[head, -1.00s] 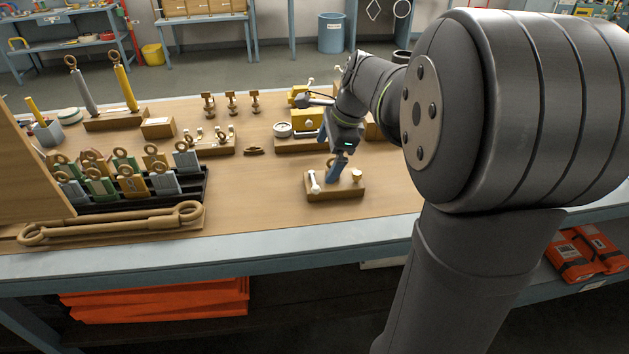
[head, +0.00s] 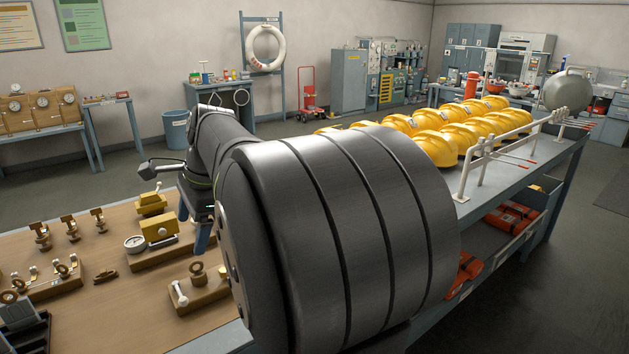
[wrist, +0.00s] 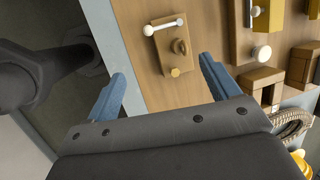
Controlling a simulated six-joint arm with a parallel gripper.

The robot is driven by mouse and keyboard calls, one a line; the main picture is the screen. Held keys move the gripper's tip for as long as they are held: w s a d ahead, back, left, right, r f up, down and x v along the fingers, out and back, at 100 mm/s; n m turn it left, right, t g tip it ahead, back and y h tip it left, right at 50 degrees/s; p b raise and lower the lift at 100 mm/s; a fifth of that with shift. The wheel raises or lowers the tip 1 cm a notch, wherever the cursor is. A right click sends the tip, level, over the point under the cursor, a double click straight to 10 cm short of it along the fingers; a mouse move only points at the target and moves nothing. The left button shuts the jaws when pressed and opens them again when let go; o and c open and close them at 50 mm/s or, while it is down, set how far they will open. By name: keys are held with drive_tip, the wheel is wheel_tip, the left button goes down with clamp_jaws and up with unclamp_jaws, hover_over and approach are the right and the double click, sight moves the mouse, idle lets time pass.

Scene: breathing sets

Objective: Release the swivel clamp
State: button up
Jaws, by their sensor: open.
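A small wooden block (head: 203,296) near the front edge of the bench carries a white-ended bar (head: 179,294) and an upright bronze ring (head: 197,270). It looks like the swivel clamp, though no label shows. In the wrist view the bar (wrist: 163,26) lies across one end of the block, the ring (wrist: 180,47) sits mid-block and a brass knob (wrist: 175,72) is at the near end. My gripper (wrist: 160,84) is open and empty, its blue fingers wide apart. In the head view my gripper (head: 203,236) is just behind and above the block, apart from it; my arm hides the block's right end.
A yellow valve-like unit (head: 160,230) with a white gauge (head: 135,243) stands behind the block. Bronze fittings (head: 70,227) stand farther left, with a small bronze piece (head: 105,275) on bare bench between. Yellow helmets (head: 440,148) and a white rail (head: 500,150) occupy the bench at right.

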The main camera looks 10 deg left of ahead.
drive_tip(key=c, duration=0.7)
drive_tip(key=shift+m+g, duration=0.3)
drive_tip(key=shift+g, duration=0.5)
drive_tip(key=f, duration=0.1)
drive_tip(key=w+d+f, duration=0.1)
drive_tip(key=d+f, duration=0.1)
drive_tip(key=f, duration=0.1)
drive_tip(key=shift+w, duration=0.4)
clamp_jaws()
drive_tip(key=w+d+f+m+g+y, duration=0.2)
drive_tip(key=w+d+f+g+y, duration=0.1)
drive_tip(key=d+f, duration=0.3)
wheel_tip(320, 180, down, 2)
drive_tip(key=shift+w+d+f+g+y, duration=0.25)
drive_tip(key=shift+w+g+y, duration=0.15)
drive_tip(key=shift+w+y, duration=0.35)
